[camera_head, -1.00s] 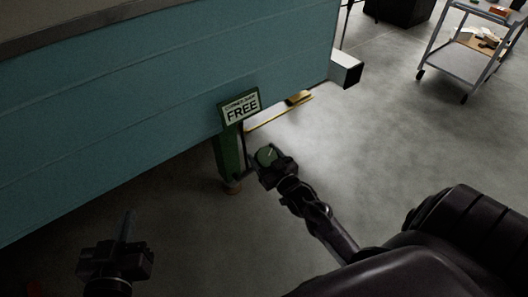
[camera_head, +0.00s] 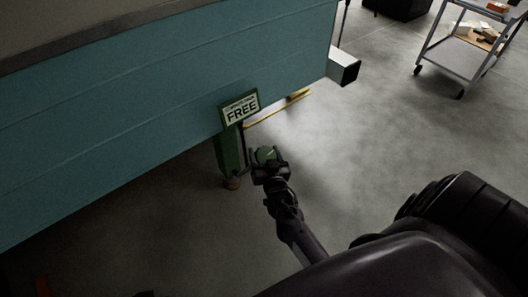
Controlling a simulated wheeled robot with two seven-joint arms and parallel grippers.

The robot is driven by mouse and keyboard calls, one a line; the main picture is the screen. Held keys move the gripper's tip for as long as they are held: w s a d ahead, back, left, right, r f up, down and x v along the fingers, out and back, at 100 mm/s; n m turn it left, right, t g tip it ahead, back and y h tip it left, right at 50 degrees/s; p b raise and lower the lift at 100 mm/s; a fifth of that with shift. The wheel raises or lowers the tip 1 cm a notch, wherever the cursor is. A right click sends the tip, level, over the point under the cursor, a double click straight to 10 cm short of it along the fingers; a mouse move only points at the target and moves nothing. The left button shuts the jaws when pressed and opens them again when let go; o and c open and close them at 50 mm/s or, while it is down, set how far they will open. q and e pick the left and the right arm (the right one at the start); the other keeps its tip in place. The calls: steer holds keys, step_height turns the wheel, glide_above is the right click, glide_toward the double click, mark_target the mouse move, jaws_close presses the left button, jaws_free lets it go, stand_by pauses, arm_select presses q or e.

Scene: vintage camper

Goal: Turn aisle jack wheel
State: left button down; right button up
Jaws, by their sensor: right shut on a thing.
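The green jack wheel (camera_head: 265,152) shows as a small round disc with a light mark, right of the green jack post (camera_head: 229,149). The post stands upright under the camper's lower edge, its foot on the floor. A sign (camera_head: 240,107) above the post reads "FREE"; its smaller top line is too small to read surely. My right gripper (camera_head: 266,165) is at the near side of the wheel, shut on it; its dark jaws hide the wheel's lower part. My left gripper is out of the picture.
The teal camper side (camera_head: 150,100) fills the upper left. A white square-ended beam (camera_head: 343,67) juts out right of the jack. A grey wheeled cart (camera_head: 447,57) stands upper right. Grey floor lies open between.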

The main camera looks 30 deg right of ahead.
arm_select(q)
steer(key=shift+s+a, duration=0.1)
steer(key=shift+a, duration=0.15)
arm_select(e)
steer(key=shift+d+m+h, duration=0.15)
steer(key=shift+m+h, duration=0.15)
steer(key=o, duration=1)
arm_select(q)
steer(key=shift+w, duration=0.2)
arm_select(e)
steer(key=shift+s, duration=0.15)
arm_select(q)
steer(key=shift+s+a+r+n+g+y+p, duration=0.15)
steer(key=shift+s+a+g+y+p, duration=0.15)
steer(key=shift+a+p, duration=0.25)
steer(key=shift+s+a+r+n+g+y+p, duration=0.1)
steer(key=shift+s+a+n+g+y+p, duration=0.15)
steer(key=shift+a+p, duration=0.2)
arm_select(e)
steer(key=shift+v, duration=3.75)
steer(key=shift+r, duration=0.15)
